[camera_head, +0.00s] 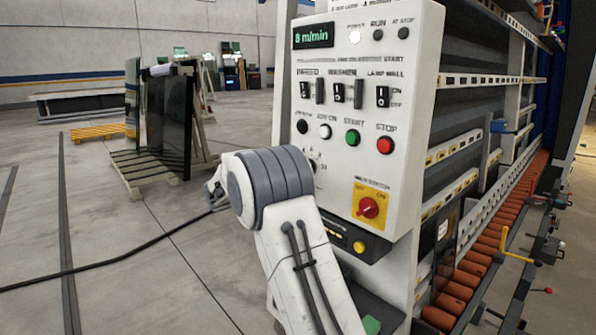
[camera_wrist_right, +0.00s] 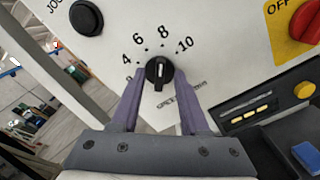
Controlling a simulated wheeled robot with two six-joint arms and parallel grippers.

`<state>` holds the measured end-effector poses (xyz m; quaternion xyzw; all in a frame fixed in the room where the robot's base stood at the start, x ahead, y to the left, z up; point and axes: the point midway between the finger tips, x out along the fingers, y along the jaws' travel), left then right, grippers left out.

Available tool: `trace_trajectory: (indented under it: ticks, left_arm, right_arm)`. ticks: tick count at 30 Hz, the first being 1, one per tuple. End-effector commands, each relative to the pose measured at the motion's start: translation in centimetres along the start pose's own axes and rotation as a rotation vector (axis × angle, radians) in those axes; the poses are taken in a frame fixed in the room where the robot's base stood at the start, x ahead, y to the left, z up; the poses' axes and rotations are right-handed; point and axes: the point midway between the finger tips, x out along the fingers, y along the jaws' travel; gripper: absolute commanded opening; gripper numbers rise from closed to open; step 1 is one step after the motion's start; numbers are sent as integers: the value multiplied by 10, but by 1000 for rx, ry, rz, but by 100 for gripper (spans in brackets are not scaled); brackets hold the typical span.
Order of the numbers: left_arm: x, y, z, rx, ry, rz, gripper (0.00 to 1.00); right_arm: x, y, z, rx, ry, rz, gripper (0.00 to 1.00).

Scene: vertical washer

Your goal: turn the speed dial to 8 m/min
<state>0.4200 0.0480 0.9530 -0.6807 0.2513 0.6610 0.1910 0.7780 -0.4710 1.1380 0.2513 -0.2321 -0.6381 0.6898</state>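The speed dial (camera_wrist_right: 159,72) is a round black knob with a white pointer line in the right wrist view. Its pointer stands about upright, close to the 8 of the printed scale. In the head view the dial area is largely hidden by my right arm. The display (camera_head: 313,35) on the white control panel (camera_head: 345,75) appears to read 8 m/min in green. My right gripper (camera_wrist_right: 160,72) has its purple fingers on either side of the dial, with small gaps seeming to show; contact is hard to judge. My left gripper is out of view.
A red rotary switch (camera_head: 368,207) on a yellow plate sits right of and below the dial area. Push buttons, including a green one (camera_head: 352,137) and red one (camera_head: 385,145), are above it. The roller conveyor (camera_head: 470,275) runs along the right.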

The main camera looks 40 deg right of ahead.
Motion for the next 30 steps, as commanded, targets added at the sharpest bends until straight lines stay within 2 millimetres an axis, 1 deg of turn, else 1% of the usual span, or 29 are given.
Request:
trace_trajectory:
  ticks: [4, 8, 15, 18, 21, 24, 30]
  left_arm:
    - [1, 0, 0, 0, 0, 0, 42]
    - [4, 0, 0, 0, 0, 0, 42]
    - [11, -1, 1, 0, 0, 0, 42]
    - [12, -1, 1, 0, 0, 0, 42]
    - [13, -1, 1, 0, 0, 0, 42]
    - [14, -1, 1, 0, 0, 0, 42]
    - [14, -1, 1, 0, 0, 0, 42]
  right_arm:
    - [-2, 0, 0, 0, 0, 1, 45]
    - [-16, 0, -2, 0, 2, 4, 45]
    - [-64, 0, -2, 1, 3, 4, 45]
    - [-82, 0, -2, 1, 3, 3, 45]
    - [-94, 0, -1, 1, 2, 2, 45]
    - [-102, 0, -1, 0, 1, 2, 45]
    - [-105, 0, 0, 0, 0, 0, 45]
